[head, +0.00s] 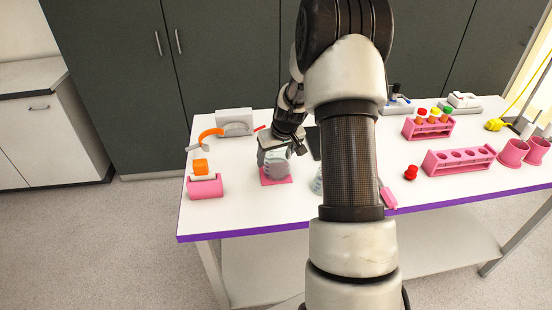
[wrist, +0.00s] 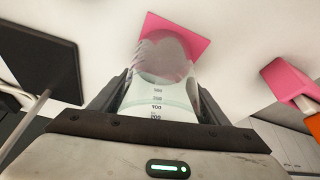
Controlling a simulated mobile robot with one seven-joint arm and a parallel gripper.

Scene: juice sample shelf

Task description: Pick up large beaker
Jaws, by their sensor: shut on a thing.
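The large beaker (wrist: 160,98) is clear glass with dark volume marks. In the wrist view it sits between the two fingers of my gripper (wrist: 162,105), which is shut on it. In the head view the beaker (head: 279,165) shows just below my gripper (head: 275,156), in front of a pink square mat (head: 277,181). The mat also shows past the beaker's far end in the wrist view (wrist: 188,40). I cannot tell whether the beaker touches the mat. My arm hides part of the table.
A pink block with an orange top (head: 205,187) stands left of the beaker. A second glass vessel (head: 316,184) is partly hidden by my arm. Pink tube racks (head: 457,161), a red bulb (head: 411,172) and pink cups (head: 513,153) are at the right.

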